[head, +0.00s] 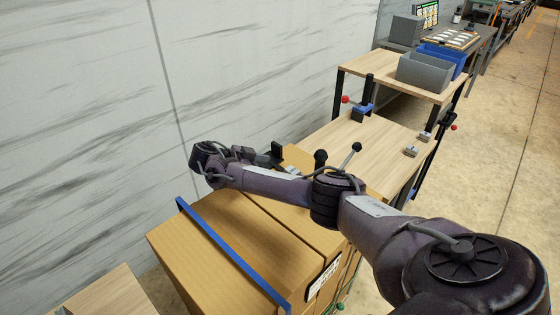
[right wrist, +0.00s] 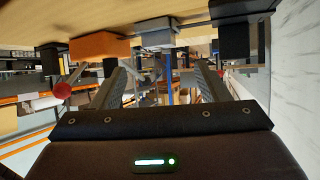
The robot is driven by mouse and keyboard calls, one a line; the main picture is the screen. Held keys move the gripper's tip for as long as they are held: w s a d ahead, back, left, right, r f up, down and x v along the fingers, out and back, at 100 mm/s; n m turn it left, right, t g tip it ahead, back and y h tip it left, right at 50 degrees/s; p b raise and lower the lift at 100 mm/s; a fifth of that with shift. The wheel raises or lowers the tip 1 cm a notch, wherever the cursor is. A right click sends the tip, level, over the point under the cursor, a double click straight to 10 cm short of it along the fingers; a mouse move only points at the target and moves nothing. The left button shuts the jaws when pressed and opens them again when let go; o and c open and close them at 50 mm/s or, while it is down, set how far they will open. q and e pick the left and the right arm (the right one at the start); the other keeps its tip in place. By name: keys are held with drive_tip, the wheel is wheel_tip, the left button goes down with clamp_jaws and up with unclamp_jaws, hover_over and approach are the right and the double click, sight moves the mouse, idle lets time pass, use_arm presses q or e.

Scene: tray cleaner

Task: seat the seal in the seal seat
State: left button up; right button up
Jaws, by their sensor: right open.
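I cannot pick out the seal or the seal seat for certain in either view. A long blue strip (head: 235,258) runs along the top of a tan box-like unit (head: 190,250) in the head view; I cannot tell whether it belongs to the seal. My right arm reaches across above this unit, and its gripper (head: 272,155) is near the wall, beyond the strip. In the right wrist view the right gripper (right wrist: 163,82) has its two fingers apart with nothing held between them. My left gripper is not in view.
A wooden workbench (head: 340,140) with small metal blocks (head: 411,151) stands behind the arm. Its upper shelf holds a grey bin (head: 425,72) and a blue bin (head: 443,58). The wrist view shows an orange block (right wrist: 100,45) and a red knob (right wrist: 62,90). The right floor is clear.

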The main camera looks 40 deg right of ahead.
drive_tip(key=p+v, duration=0.1)
drive_tip(key=v, duration=0.2)
drive_tip(key=shift+r, duration=0.2)
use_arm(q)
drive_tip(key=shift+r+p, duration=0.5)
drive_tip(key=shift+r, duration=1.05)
use_arm(e)
drive_tip(key=shift+w+a+r, duration=0.1)
drive_tip(key=shift+w+a, duration=0.05)
drive_tip(key=shift+a, duration=0.4)
